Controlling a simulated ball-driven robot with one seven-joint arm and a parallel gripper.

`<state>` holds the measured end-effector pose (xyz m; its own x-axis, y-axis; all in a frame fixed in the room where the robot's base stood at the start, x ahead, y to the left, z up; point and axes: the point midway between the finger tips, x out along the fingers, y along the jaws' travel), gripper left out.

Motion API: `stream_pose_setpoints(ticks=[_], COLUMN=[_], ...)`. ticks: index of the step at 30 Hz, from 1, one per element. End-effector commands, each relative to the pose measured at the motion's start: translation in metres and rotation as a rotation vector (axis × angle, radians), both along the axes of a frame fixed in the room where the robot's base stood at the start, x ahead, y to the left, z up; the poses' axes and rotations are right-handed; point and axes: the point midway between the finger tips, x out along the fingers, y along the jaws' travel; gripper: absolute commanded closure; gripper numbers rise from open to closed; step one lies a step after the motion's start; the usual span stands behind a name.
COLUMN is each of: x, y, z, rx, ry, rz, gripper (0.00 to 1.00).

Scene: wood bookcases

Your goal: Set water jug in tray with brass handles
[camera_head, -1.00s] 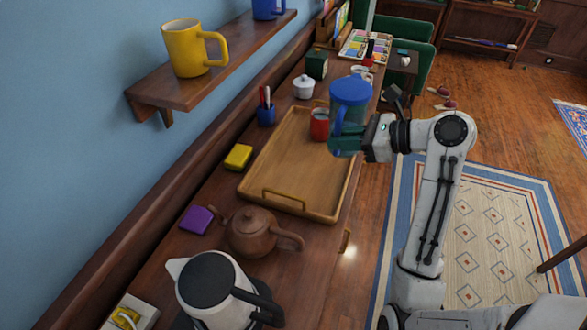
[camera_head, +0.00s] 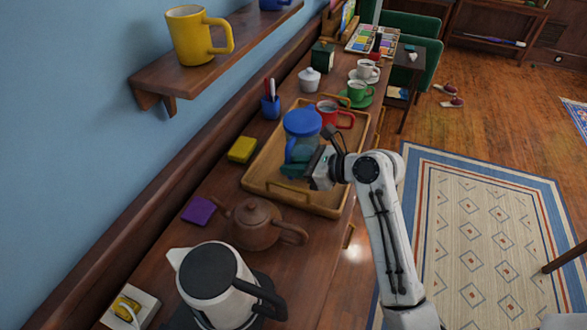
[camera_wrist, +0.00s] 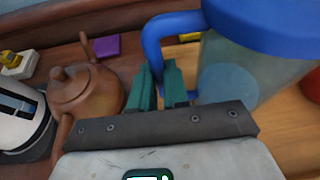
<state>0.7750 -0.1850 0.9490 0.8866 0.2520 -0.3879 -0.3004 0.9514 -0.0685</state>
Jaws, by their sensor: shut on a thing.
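The water jug (camera_head: 302,124) has a blue lid, a blue handle and a clear body. In the head view it is over the wooden tray with brass handles (camera_head: 262,185), upright or nearly so. I cannot tell whether its base touches the tray floor. My gripper (camera_head: 297,168) has green fingers and is shut on the jug's handle from the near right side. In the wrist view the fingers (camera_wrist: 160,85) are at the blue handle, beside the jug body (camera_wrist: 235,75). A red mug (camera_head: 328,114) stands at the tray's far end, close behind the jug.
A brown teapot (camera_head: 255,222) and a white kettle (camera_head: 215,285) stand in front of the tray. A yellow block (camera_head: 242,149), a blue pen cup (camera_head: 270,106) and a white lidded pot (camera_head: 309,79) are along its left.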

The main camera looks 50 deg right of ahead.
Motion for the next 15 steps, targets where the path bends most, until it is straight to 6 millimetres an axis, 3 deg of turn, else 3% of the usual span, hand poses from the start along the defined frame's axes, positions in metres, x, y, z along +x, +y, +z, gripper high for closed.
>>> stream_pose_setpoints(ticks=[15], x=[0.0007], y=[0.0002], z=[-0.0111], rx=[-0.002], ry=[-0.006], rz=[0.001], gripper=[1.0])
